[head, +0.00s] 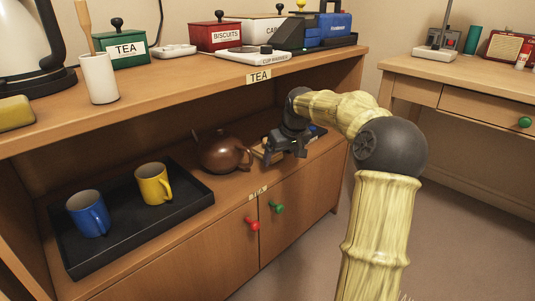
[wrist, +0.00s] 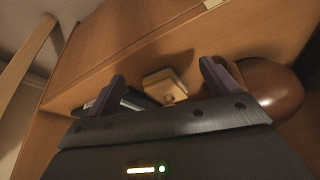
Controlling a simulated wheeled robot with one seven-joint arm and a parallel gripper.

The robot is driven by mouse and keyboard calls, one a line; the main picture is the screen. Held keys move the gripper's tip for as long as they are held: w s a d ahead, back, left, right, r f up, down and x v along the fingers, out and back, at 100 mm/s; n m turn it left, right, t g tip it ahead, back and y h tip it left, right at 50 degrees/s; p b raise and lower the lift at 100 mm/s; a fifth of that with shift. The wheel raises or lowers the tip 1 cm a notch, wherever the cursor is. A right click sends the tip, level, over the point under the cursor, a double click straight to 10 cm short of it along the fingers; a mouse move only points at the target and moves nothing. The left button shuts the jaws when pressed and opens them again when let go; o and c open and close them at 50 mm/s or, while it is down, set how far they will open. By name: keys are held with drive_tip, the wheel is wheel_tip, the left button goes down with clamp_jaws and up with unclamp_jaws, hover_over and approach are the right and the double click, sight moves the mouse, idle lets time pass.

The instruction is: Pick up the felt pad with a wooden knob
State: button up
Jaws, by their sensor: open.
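The felt pad with a wooden knob (wrist: 156,80) appears in the wrist view as a small tan block with a round knob, lying on the shelf board. It shows between my two fingers in the picture, beyond their tips. In the head view a tan edge, apparently the pad (head: 259,153), shows in the lower shelf, partly hidden by my gripper (head: 284,153). My gripper is open and empty, reaching into the shelf to the right of the brown teapot (head: 222,153). I cannot tell the exact gap to the pad.
The teapot also shows close beside the right finger in the wrist view (wrist: 268,88). A dark object with a light edge (wrist: 130,98) lies left of the pad. A black tray (head: 132,238) holds a blue mug (head: 84,214) and a yellow mug (head: 151,184). The upper shelf (head: 190,83) overhangs.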

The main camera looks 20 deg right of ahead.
sight(273, 156)
drive_tip(key=w+b, duration=0.1)
drive_tip(key=w, duration=0.4)
drive_tip(key=shift+a+f+b, duration=0.1)
drive_tip(key=shift+f+b, duration=0.05)
drive_tip(key=shift+b, duration=0.15)
drive_tip(key=shift+w, duration=0.75)
